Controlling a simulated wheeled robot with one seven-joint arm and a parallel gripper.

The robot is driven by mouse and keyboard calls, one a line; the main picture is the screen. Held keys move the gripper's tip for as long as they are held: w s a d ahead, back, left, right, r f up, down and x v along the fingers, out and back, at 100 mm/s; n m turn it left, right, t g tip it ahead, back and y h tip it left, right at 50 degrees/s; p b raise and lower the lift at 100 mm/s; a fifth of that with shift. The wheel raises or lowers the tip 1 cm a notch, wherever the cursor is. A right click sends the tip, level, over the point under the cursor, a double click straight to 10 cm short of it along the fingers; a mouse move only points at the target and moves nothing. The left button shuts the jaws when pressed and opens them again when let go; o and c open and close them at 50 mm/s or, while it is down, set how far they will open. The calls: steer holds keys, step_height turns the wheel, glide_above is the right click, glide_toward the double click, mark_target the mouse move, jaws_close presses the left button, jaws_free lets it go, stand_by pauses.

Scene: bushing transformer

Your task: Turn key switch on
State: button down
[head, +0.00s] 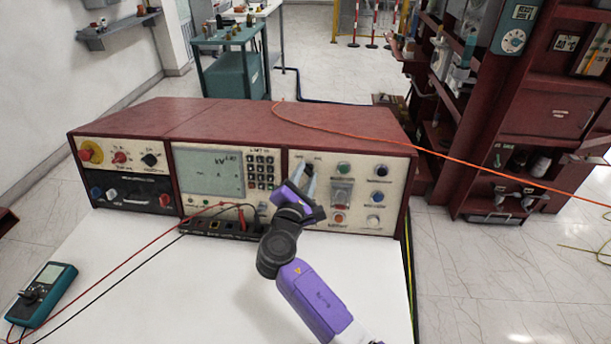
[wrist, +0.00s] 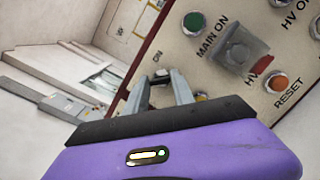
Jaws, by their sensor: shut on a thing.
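The key switch (wrist: 161,76) is a small dark part beside an "ON" label on the cream right-hand panel (head: 385,215) of the red-cased test console (head: 230,125). My gripper (head: 305,172) reaches the upper left of that panel. In the wrist view its two grey fingers (wrist: 161,86) stand on either side of the key switch, shut on it. The fingers and the close angle hide much of the key, so its exact turn is hard to read.
A green MAIN ON button (wrist: 193,22), a covered grey switch (wrist: 240,48) and an orange RESET button (wrist: 276,84) are close to the fingers. Red and black leads cross the white table (head: 150,270) to a teal multimeter (head: 42,292).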

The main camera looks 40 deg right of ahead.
steer(key=shift+m, duration=0.3)
steer(key=m+g+b, duration=0.1)
steer(key=m+b, duration=0.1)
steer(key=m, duration=0.2)
steer(key=shift+a+f+b, duration=0.1)
steer(key=shift+b, duration=0.2)
steer(key=m+g+b, duration=0.1)
steer(key=m, duration=0.4)
steer(key=shift+w+g+b, duration=0.1)
steer(key=shift+g+b, duration=0.3)
steer(key=m, duration=0.2)
steer(key=m+y+b, duration=0.1)
steer(key=m, duration=0.1)
steer(key=shift+r+m+g, duration=0.2)
steer(key=shift+m+g, duration=0.1)
steer(key=shift+g, duration=0.1)
steer(key=shift+r+m+y+b, duration=0.1)
steer(key=shift+m+y+b, duration=0.55)
steer(key=shift+m, duration=1.65)
steer(key=shift+y, duration=0.25)
steer(key=c, duration=1.1)
jaws_free()
steer(key=shift+r, duration=0.1)
